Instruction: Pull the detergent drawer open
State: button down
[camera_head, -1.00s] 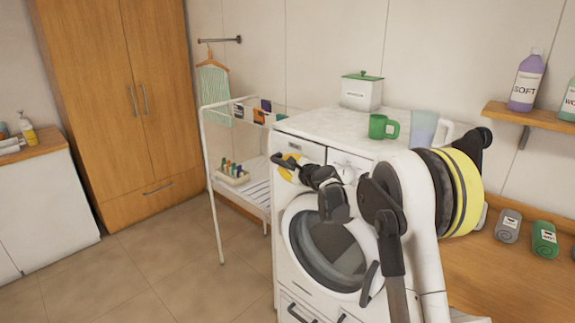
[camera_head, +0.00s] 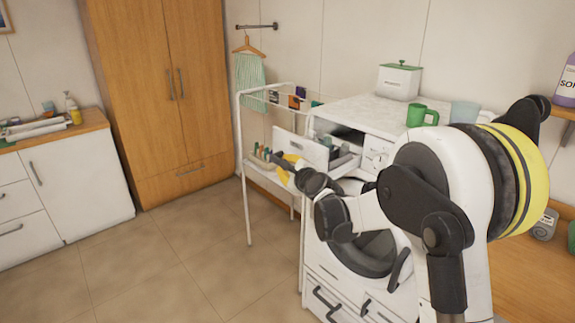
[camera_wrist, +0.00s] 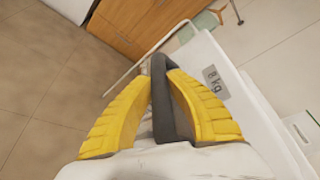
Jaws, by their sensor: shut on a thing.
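The detergent drawer (camera_head: 301,149) stands pulled out from the top left of the white washing machine (camera_head: 352,112). Its inside compartments show behind the white front, with a dark opening above. My gripper (camera_head: 285,168) has yellow fingers and is at the drawer front. In the wrist view my gripper (camera_wrist: 160,88) is shut on the dark drawer handle (camera_wrist: 158,112), which lies between the fingers. The white drawer front (camera_wrist: 232,105) with an "8kg" label is to the right there. My arm hides part of the washer door and front.
A white drying rack (camera_head: 243,150) stands just left of the drawer, close to it. A green mug (camera_head: 421,115), a cup (camera_head: 463,112) and a white box (camera_head: 399,81) stand on the washer top. The tiled floor (camera_head: 170,260) at left is clear.

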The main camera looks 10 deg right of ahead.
jog(key=shift+a, duration=0.15)
jog(key=c, duration=1.3)
grip_release()
jog(key=shift+o, duration=0.2)
jog(key=shift+s, duration=0.1)
jog(key=v, duration=1.1)
jog(key=shift+s+d, duration=0.2)
jog(key=shift+s, duration=0.15)
jog(key=shift+s+r, duration=0.1)
jog(key=shift+r, duration=0.1)
